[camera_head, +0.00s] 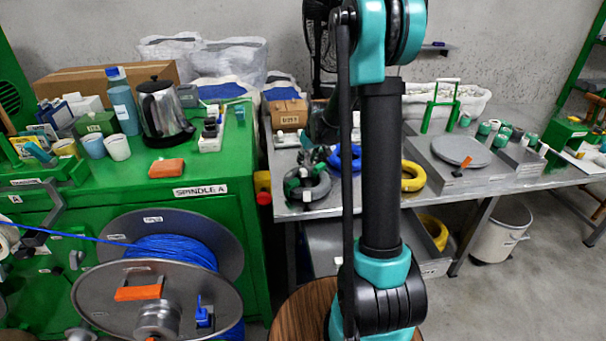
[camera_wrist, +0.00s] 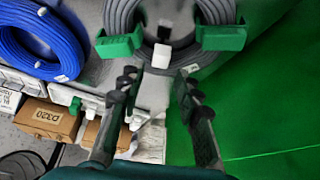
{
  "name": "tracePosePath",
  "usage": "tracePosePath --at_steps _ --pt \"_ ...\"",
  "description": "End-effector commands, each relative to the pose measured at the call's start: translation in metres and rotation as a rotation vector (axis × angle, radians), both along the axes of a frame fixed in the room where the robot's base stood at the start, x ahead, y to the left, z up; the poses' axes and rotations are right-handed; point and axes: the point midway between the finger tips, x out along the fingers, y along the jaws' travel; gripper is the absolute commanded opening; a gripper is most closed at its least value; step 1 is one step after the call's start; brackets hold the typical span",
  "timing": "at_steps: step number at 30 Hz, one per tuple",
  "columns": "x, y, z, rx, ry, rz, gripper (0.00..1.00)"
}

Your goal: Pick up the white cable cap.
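A white cable cap (camera_wrist: 161,56) shows near the top centre of the wrist view, at the inner lower edge of a grey cable coil (camera_wrist: 180,59). The coil carries two green clips, one on the left (camera_wrist: 118,45) and one on the right (camera_wrist: 222,38). My gripper (camera_wrist: 157,75) is open. Its two dark fingers stand apart below the cap in the picture, with nothing gripped between them. In the head view the grey coil (camera_head: 322,188) lies on the grey table, and my arm hides part of the area around it.
A blue coil (camera_wrist: 66,40) lies left of the grey coil in the wrist view. Cardboard boxes (camera_wrist: 47,118) are at lower left. In the head view, a yellow coil (camera_head: 415,178) lies right of my arm. A green cabinet (camera_head: 130,180) stands left of the table.

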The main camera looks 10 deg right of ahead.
Motion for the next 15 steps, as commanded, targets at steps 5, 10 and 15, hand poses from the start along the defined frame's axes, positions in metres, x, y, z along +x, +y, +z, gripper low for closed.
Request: tracePosePath --at_steps 5,10,15 --pt "0.005 0.002 -0.013 0.000 0.000 0.000 0.34" --pt "0.009 0.003 -0.021 0.000 0.000 0.000 0.34" --pt "0.019 0.008 -0.041 0.000 0.000 0.000 0.34"
